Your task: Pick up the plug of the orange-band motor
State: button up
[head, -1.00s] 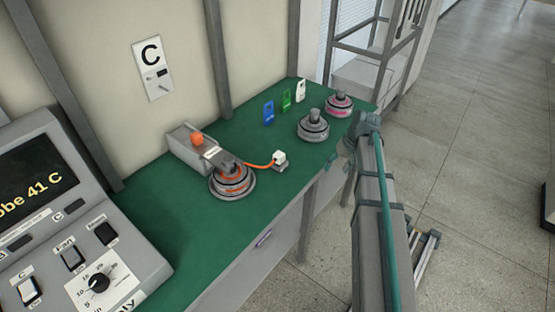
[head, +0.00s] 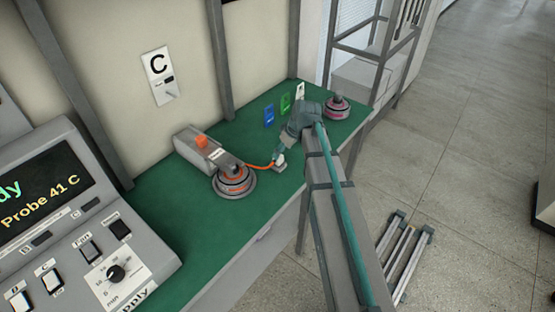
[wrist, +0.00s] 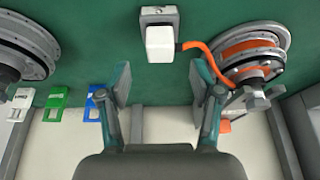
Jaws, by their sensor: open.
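The orange-band motor (head: 233,181) sits on the green bench, and it also shows at the right of the wrist view (wrist: 248,55). Its orange cable runs to a white plug (head: 280,161), which rests on a small grey block. In the wrist view the plug (wrist: 160,43) lies at the top middle, just beyond the gap between my fingers. My gripper (wrist: 164,88) is open and empty, with one finger on each side of that gap. In the head view my gripper (head: 281,151) is close to the plug, and the arm partly hides it.
A grey box with an orange knob (head: 202,142) stands behind the motor. Blue (head: 269,115), green (head: 285,104) and white tags stand at the back. A pink-band motor (head: 337,107) is at the far end. A control console (head: 85,215) fills the left.

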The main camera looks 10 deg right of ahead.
aim_at(278, 161)
jog(key=shift+p+x, duration=1.25)
jog(key=shift+x, duration=1.65)
jog(key=shift+c, duration=0.2)
grip_shut()
